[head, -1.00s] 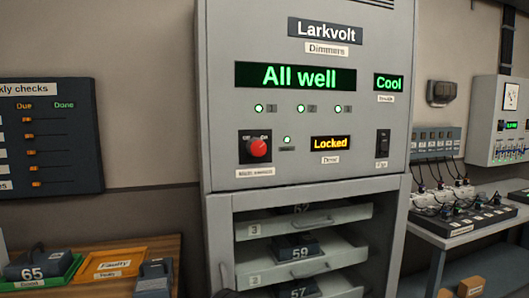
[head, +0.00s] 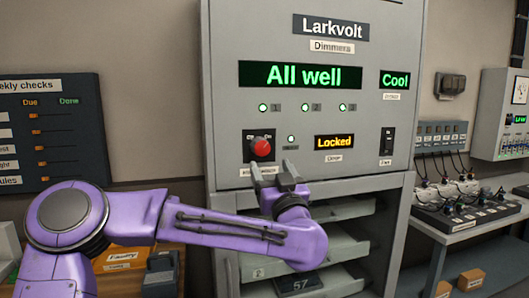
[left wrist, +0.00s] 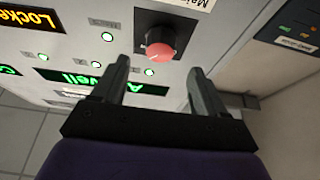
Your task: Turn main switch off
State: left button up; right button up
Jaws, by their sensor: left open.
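The main switch is a red rotary knob (head: 262,149) on a dark plate, on the grey Larkvolt dimmer cabinet (head: 232,70). It also shows in the left wrist view (left wrist: 160,48), turned over, with its label partly cut off at the top edge. My left gripper (head: 272,168) is open and empty just below the knob, fingers pointing at the panel. In the left wrist view my gripper's fingers (left wrist: 158,68) stand apart on either side of the knob's line, not touching it. One finger partly hides the label under the switch in the head view. My right gripper is not in view.
The displays read "All well" (head: 304,75), "Cool" (head: 395,80) and "Locked" (head: 334,142). A black fan rocker (head: 387,141) is at the panel's right. A bench with plugs (head: 470,225) stands right.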

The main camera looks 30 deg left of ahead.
aim_at(263, 152)
pick_arm(q)
jog(key=p+x, duration=0.2)
jog(key=x, duration=0.4)
jog(key=shift+s, duration=0.1)
jog(key=shift+w+a+r, duration=0.1)
jog(key=shift+w+a, duration=0.3)
jog(key=shift+w, duration=0.05)
jog(key=shift+c, duration=0.4)
jog(key=c, duration=1)
